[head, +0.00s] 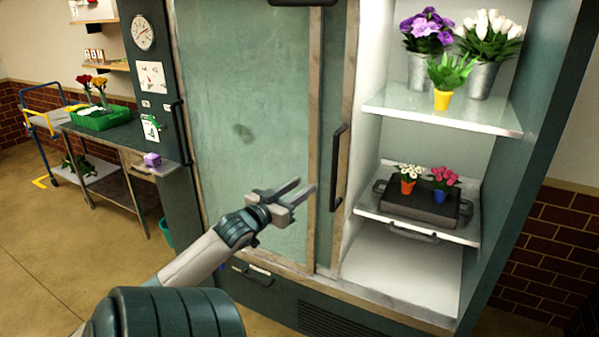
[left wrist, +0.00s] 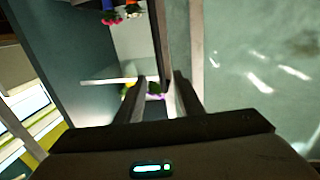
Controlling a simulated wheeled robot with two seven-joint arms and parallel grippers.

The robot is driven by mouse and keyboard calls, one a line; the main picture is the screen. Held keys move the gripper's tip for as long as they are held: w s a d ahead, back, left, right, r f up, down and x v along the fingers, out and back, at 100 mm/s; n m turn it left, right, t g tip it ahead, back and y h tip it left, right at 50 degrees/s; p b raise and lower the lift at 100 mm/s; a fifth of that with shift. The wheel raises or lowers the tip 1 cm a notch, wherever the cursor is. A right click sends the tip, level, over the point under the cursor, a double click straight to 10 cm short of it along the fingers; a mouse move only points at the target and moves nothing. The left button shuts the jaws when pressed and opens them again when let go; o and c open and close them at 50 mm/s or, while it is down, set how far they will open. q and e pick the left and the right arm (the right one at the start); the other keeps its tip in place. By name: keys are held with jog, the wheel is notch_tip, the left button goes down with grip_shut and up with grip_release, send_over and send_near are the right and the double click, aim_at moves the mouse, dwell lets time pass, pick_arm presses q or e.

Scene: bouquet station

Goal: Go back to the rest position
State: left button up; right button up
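My left gripper (head: 292,194) is raised in front of the cooler's glass door (head: 240,120). Its two fingers are apart with nothing between them. In the left wrist view the open fingers (left wrist: 160,105) point toward the cooler. A vertical door handle (head: 338,165) is just right of the fingertips in the head view; I see no contact with it. The right side of the cooler stands open, with its shelves showing. My right gripper is in neither view.
The upper shelf (head: 400,98) holds purple flowers (head: 427,30), white tulips (head: 489,35) and a yellow-potted plant (head: 442,98). Below, a dark tray (head: 425,210) holds two small potted flowers. A steel table (head: 115,137) with a green tray (head: 100,120) stands at left. Floor (head: 60,235) is clear at left.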

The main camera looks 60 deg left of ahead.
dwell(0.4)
pick_arm(q)
jog(key=s+d+f+n+g, duration=0.1)
jog(key=s+f+g, duration=0.2)
jog(key=f, duration=1.5)
jog(key=s+f+g, duration=0.3)
jog(key=f, duration=1.6)
jog(key=s+d+f+m+g+h, duration=0.1)
jog(key=s+d+f, duration=0.25)
jog(key=f, duration=0.35)
jog(key=s+d+f+g+h, duration=0.1)
jog(key=s+d+f+g, duration=0.15)
jog(key=d+f, duration=0.35)
jog(key=s+d+f+m+g, duration=0.1)
jog(key=s+d+f, duration=0.2)
jog(key=f, duration=0.5)
jog(key=s+d+f+m+g+h, duration=0.1)
jog(key=s+d+f+m, duration=0.1)
jog(key=s+d+f, duration=0.4)
jog(key=s+d+f+m+g+h, duration=0.1)
jog(key=s+d+f+g, duration=0.1)
jog(key=s+d+f, duration=0.5)
jog(key=s+d+f+m+g+h, duration=0.2)
jog(key=s+d+f, duration=0.4)
jog(key=s+d, duration=0.5)
jog(key=d, duration=0.5)
jog(key=shift+s+d+f+m+b, duration=0.3)
jog(key=shift+d+f, duration=0.05)
jog(key=shift+f, duration=0.05)
